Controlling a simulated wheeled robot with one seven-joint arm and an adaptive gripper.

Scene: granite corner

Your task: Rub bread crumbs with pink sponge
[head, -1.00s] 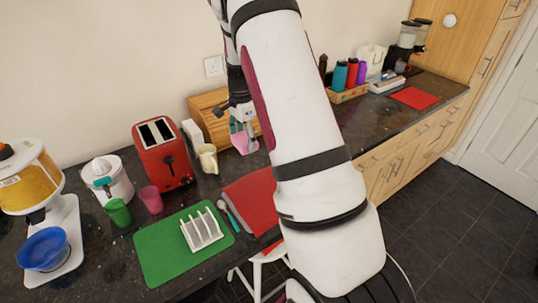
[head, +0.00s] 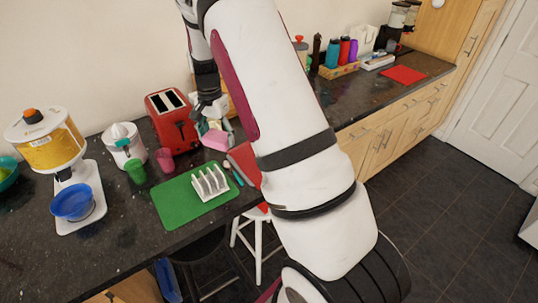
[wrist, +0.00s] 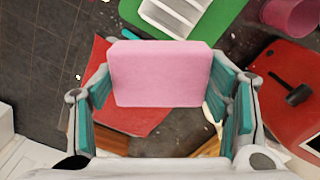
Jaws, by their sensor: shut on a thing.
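My gripper (head: 213,124) is shut on the pink sponge (head: 215,140) and holds it over the counter, in front of the red toaster's right side. In the wrist view the sponge (wrist: 160,75) sits between the teal finger pads (wrist: 165,100), its broad pink face toward the camera. Whether it touches the counter (wrist: 180,128) cannot be told. A few tiny pale specks show on the dark counter, but I cannot tell whether they are bread crumbs. The counter directly under the sponge is hidden.
The red toaster (head: 172,118) stands close to the left of my gripper. A green mat (head: 180,208) with a white toast rack (head: 210,184) lies in front, beside a red mat (head: 245,165). Pink (head: 165,160) and green cups (head: 136,172) stand left. A white stool (head: 258,245) is below.

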